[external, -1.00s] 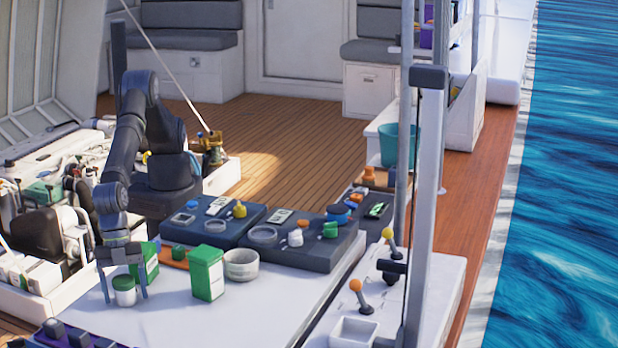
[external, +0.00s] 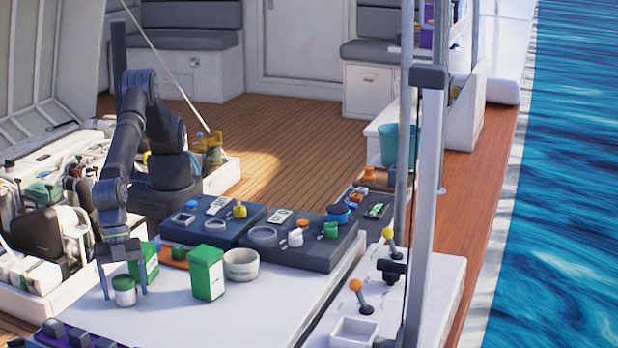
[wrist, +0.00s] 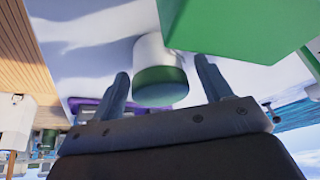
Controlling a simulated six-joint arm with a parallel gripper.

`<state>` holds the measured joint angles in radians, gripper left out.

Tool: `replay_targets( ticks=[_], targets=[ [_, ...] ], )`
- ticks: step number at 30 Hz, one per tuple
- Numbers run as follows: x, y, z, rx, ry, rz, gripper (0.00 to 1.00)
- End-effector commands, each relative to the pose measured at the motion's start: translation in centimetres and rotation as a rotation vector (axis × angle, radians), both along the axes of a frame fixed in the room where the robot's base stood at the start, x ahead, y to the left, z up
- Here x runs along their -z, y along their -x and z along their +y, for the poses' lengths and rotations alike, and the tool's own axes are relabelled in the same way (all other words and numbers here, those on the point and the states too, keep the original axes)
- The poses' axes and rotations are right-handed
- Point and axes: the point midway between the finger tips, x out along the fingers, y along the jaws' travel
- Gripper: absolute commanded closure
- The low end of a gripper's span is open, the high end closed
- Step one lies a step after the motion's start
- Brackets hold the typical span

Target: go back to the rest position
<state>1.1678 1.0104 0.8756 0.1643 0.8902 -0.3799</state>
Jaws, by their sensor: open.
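My gripper (external: 124,285) points down at the white table (external: 185,325) with its jaws open. Its fingers stand on either side of a small white jar with a green lid (external: 124,291), apart from it as far as I can tell. In the wrist view the jar (wrist: 158,75) shows between and beyond the two fingers (wrist: 163,88), and its green end faces the camera. A green box (external: 206,273) stands upright to the right of the gripper. Another green and white box (external: 150,262) stands just behind the gripper, partly hidden by it.
A pale bowl (external: 241,265) stands right of the green box. Dark trays (external: 305,258) with small parts lie behind. The cluttered engine hatch (external: 40,290) is at the left. Levers with orange (external: 356,286) and yellow knobs stand at the right.

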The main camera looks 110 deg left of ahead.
Motion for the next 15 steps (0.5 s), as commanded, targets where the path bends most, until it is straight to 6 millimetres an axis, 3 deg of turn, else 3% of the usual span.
replay_targets(
  ticks=[1,3,15],
  targets=[
    [1.1,0.0,0.1,0.0,-0.002,0.001,0.29],
    [-0.9,0.4,0.4,0.0,0.004,-0.003,0.29],
    [-8.2,2.4,2.6,0.001,0.004,-0.001,0.29]
  ],
)
